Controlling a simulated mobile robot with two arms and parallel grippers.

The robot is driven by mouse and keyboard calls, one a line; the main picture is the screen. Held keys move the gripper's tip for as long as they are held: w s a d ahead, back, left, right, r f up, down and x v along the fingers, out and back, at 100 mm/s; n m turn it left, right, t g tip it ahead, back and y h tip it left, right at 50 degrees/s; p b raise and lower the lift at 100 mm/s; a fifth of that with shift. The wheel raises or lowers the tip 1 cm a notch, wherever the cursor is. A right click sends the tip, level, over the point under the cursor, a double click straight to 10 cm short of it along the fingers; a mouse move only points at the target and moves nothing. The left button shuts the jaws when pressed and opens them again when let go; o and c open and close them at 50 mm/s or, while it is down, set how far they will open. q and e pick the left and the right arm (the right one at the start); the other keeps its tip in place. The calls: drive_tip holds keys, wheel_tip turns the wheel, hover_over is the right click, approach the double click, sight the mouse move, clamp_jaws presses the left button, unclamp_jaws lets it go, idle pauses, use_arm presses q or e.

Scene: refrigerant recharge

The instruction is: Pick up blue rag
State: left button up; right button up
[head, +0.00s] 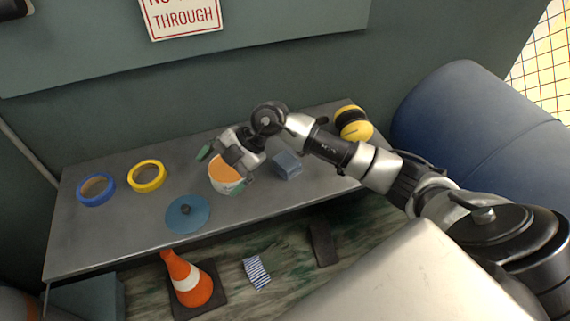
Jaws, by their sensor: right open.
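A folded blue-grey cloth, which looks like the blue rag (287,165), lies on the grey metal table (130,223) right of the middle. My right gripper (238,163) is open, left of the rag and apart from it. I cannot tell whether the gripper touches the tub. My left gripper is not in view.
Blue tape (81,198), yellow tape (133,185), a blue disc (187,215) and yellow earmuffs (355,128) are on the table. Below are an orange cone (181,270), a striped blue-white cloth (256,272) and a dark block (323,243). A blue barrel (470,110) stands right.

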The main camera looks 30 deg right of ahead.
drive_tip(key=d+m+h, duration=0.1)
drive_tip(key=d+h, duration=0.2)
drive_tip(key=d, duration=0.2)
drive_tip(key=w+d+m+g+h, duration=0.1)
drive_tip(key=d+m+h, duration=0.1)
drive_tip(key=d, duration=0.4)
drive_tip(key=w+d+r+m+h, duration=0.1)
drive_tip(key=d+h, duration=0.3)
drive_tip(key=d, duration=0.1)
drive_tip(key=shift+d+g, duration=0.15)
drive_tip(key=shift+g, duration=0.25)
hover_over(284, 162)
drive_tip(key=f, duration=0.4)
drive_tip(key=shift+w+a+f, duration=0.2)
drive_tip(key=shift+w+f, duration=0.05)
drive_tip(key=shift+w, duration=0.1)
drive_tip(key=shift+s+d+f, duration=0.1)
drive_tip(key=shift+s+f, duration=0.05)
drive_tip(key=shift+f, duration=1.35)
drive_tip(key=shift+s+d+f, duration=0.1)
drive_tip(key=shift+s+f, duration=0.05)
drive_tip(key=shift+f, duration=1.35)
drive_tip(key=shift+c, duration=0.5)
drive_tip(key=c, duration=0.8)
drive_tip(key=shift+r, duration=0.15)
